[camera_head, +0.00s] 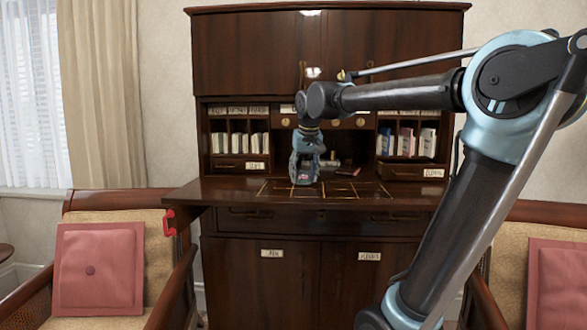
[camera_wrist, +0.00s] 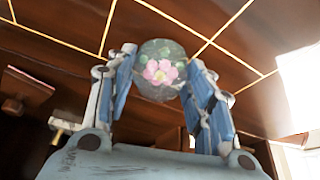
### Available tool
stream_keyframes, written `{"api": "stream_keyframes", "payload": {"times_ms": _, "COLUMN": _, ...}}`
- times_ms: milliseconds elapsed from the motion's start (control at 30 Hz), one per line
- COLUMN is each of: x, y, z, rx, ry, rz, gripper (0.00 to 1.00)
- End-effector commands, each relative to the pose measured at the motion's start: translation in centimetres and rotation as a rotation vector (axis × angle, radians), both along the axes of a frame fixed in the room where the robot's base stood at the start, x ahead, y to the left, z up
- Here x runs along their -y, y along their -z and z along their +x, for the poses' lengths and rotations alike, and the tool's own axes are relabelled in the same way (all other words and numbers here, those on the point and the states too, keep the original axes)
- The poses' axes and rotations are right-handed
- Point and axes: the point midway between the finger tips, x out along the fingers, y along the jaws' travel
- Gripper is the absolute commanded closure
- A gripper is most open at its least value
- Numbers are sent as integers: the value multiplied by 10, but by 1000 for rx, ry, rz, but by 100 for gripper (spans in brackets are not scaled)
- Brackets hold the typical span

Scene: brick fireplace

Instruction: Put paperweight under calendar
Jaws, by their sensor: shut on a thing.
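The paperweight (camera_wrist: 158,72) is a round glass piece with a pink flower and green leaves inside. My gripper (camera_wrist: 161,66) is shut on it, with one blue finger on each side. In the head view my gripper (camera_head: 305,168) points down at the desk top, near its middle; the paperweight is hard to make out there. I cannot tell whether the paperweight touches the desk. I cannot pick out a calendar for certain in either view.
The dark wooden desk (camera_head: 235,190) has gold grid lines on its top. A small dark red item (camera_head: 348,171) lies behind the grid. Cubbyholes with books (camera_head: 406,142) stand at the back. Cushioned chairs (camera_head: 152,222) flank the desk. The front right of the desk top is clear.

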Motion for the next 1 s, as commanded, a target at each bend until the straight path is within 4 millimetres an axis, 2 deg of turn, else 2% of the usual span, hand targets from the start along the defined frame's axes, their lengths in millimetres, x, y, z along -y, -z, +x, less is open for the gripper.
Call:
{"api": "stream_keyframes", "payload": {"times_ms": 100, "x": -5, "y": -1, "z": 21, "rx": 0, "ry": 1, "rz": -1, "gripper": 85}}
{"api": "stream_keyframes", "payload": {"times_ms": 600, "x": -25, "y": 0, "z": 99, "rx": 0, "ry": 2, "rz": 1, "gripper": 85}}
{"api": "stream_keyframes", "payload": {"times_ms": 1000, "x": -30, "y": 0, "z": 122, "rx": 0, "ry": 1, "rz": 0, "gripper": 85}}
